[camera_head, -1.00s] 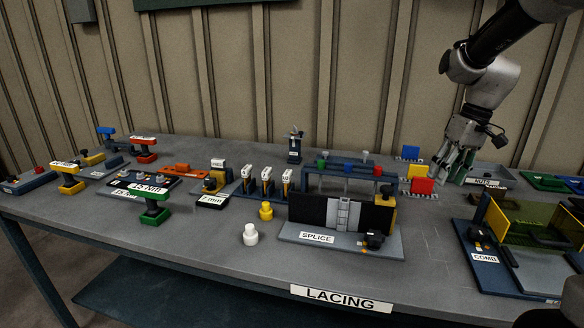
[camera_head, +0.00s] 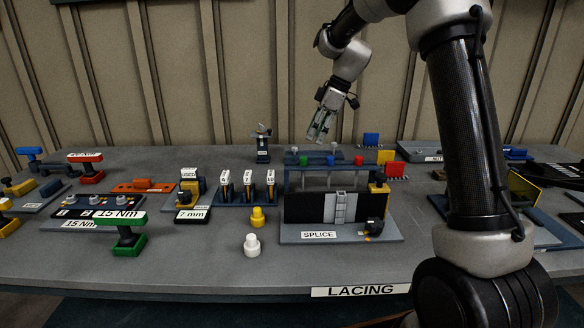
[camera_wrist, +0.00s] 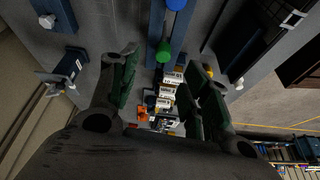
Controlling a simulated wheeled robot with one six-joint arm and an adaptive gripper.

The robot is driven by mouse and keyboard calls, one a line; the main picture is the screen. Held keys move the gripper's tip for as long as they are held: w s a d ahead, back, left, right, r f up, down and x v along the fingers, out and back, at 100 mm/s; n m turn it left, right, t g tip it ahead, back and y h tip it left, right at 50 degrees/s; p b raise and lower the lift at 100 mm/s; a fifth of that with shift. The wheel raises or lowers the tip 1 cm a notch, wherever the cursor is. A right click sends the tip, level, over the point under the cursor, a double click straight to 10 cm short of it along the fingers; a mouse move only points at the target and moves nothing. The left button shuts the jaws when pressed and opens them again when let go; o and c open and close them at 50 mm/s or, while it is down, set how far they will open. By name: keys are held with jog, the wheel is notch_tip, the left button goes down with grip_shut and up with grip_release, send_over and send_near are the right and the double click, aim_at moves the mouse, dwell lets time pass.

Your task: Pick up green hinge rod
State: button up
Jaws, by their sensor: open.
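The green hinge rod (camera_head: 303,160) stands in the blue rack (camera_head: 287,182) behind the splice fixture, with its round green head up. My gripper (camera_head: 318,137) is above and slightly behind the rack, tilted down, and apart from the rod. In the wrist view, the green head of the rod (camera_wrist: 164,52) shows between my two spread, green-padded fingers (camera_wrist: 165,75), which hold nothing. The rod's shaft below the head is hidden.
A blue-headed rod (camera_head: 330,160) and a red-headed one (camera_head: 359,160) stand in the same rack to the right. A dark stand (camera_head: 262,150) is to the left. The labelled tool holders (camera_head: 248,185) stand front left.

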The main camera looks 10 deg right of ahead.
aim_at(304, 157)
jog(key=shift+n, duration=0.7)
jog(key=x, duration=0.8)
jog(key=shift+s+a+r, duration=0.1)
jog(key=shift+s, duration=0.15)
grip_shut()
